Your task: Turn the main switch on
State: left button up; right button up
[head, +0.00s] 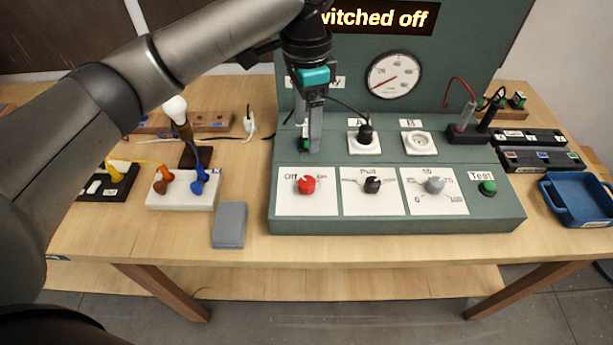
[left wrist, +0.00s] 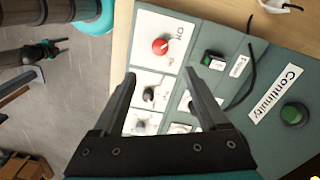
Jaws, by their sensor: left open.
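In the head view the switch (head: 304,145) is partly hidden by my left gripper (head: 312,148). A red knob (head: 306,185) stands on a white plate marked "Off"; the red knob also shows in the left wrist view (left wrist: 160,46). I cannot tell for certain which control is the main switch. My left gripper, also in the left wrist view (left wrist: 160,76), is open and empty, pointing down above the panel near the rocker switch.
A display (head: 385,17) reads "witched off", its start hidden. A black plug (head: 366,135) sits in the left socket. Black and grey knobs and a green Test button (head: 488,187) line the panel's front. A lamp (head: 185,130) and terminal block (head: 182,196) stand left; a blue tray (head: 577,200) right.

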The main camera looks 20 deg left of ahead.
aim_at(307, 181)
pick_arm(q)
notch_tip(307, 181, down, 15)
jog(key=shift+f+b, duration=0.1)
jog(key=shift+b, duration=0.75)
jog(key=shift+c, duration=0.2)
grip_shut()
